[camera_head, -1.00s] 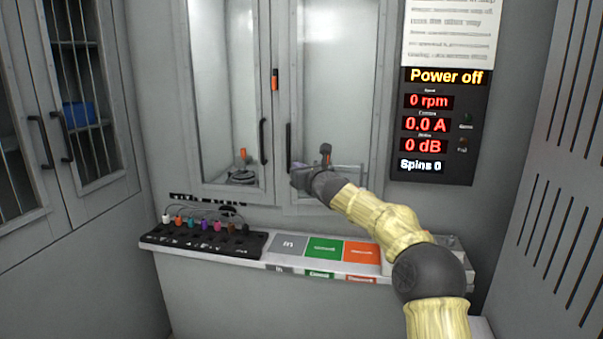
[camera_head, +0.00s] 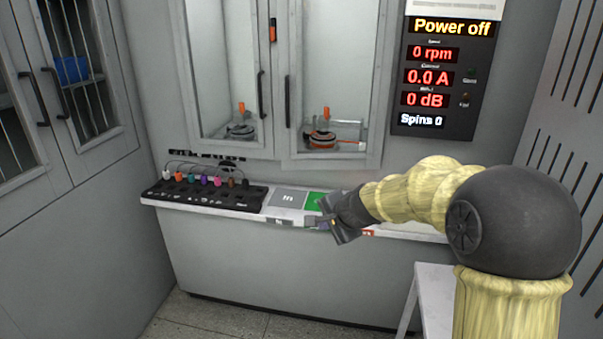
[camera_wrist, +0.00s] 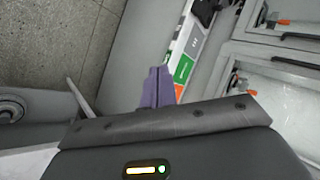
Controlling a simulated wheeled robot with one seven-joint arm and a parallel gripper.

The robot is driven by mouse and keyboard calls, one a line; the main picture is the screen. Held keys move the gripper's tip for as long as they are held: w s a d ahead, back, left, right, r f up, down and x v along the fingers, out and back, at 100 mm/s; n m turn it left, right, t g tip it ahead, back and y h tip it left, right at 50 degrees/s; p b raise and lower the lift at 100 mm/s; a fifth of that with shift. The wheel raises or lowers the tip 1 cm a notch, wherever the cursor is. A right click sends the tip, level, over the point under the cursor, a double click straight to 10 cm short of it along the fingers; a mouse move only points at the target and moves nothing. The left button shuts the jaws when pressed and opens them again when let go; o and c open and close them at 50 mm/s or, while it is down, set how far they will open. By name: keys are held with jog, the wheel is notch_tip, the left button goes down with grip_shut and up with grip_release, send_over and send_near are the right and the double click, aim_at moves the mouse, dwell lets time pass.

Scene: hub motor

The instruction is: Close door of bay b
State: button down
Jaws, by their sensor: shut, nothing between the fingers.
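Two glazed bay doors stand side by side in the grey wall, and I cannot read which is bay b. The left door (camera_head: 196,140) has a black handle (camera_head: 261,95). The right door (camera_head: 375,155) has a black handle (camera_head: 287,101). My gripper (camera_head: 314,224) is below and in front of the right door, at the shelf's front edge, touching neither door. Its purple fingers (camera_wrist: 155,88) are together and empty.
A shelf (camera_head: 385,228) runs below the doors, with a black rack (camera_head: 205,193) of coloured plugs and grey and green pads. The display panel (camera_head: 435,80) reads "Power off", 0 rpm. A barred cabinet (camera_head: 75,90) stands left. The floor (camera_head: 230,325) is clear.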

jog(key=s+d+f+n+g+h, duration=0.1)
jog(key=s+d+f+n, duration=0.2)
jog(key=s+d, duration=0.2)
jog(key=s+d+f+n+g+h, duration=0.2)
jog(key=s+d, duration=0.3)
jog(key=s, duration=0.7)
jog(key=s+d+f+n+g+h, duration=0.1)
jog(key=s+d+f+n+h, duration=0.1)
jog(key=s+d+f+n, duration=0.3)
jog(key=s+d, duration=0.1)
jog(key=s, duration=0.3)
jog(key=shift+s+g, duration=0.15)
jog(key=shift+g, duration=0.25)
jog(key=shift+a, duration=0.1)
